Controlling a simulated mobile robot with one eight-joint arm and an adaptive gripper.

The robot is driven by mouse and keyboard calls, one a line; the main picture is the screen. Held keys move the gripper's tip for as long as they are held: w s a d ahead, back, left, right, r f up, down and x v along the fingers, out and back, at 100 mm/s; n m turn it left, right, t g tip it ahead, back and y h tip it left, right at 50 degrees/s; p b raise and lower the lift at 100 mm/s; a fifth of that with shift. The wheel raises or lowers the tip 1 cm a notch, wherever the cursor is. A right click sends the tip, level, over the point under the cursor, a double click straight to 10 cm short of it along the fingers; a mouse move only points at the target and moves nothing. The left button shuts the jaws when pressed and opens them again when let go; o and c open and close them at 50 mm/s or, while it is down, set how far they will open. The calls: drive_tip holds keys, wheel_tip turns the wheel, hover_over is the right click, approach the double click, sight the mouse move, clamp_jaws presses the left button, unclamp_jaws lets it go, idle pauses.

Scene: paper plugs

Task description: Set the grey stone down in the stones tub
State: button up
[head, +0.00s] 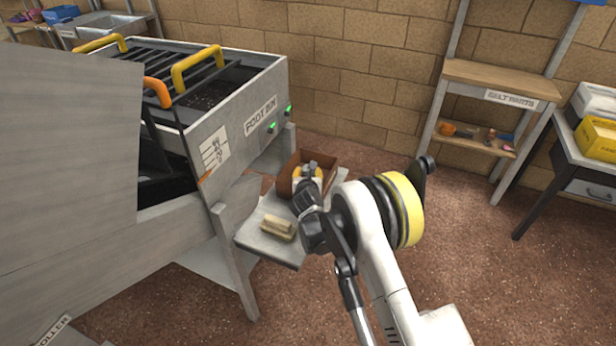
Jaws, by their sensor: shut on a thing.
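My gripper (311,168) is at the end of my arm, over a small brown open-topped box (284,187). The box stands on a grey shelf at the side of the large grey machine. It may be the stones tub, but I can read no label on it. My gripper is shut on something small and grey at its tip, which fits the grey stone. The fingers and the stone are too small and too alike in colour to separate clearly. I cannot tell whether the stone touches the box. My wrist hides part of the box.
A tan block or brush (278,228) lies on the grey shelf (262,243) in front of the box. A wooden BELT PARTS rack (500,80) and a side table with a yellow box (597,138) stand right.

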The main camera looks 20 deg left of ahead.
drive_tip(key=shift+r, duration=0.15)
drive_tip(key=shift+f, duration=0.55)
drive_tip(key=shift+s+d, duration=0.1)
drive_tip(key=o, duration=0.8)
drive_tip(key=shift+f, duration=0.1)
drive_tip(key=shift+o, duration=0.2)
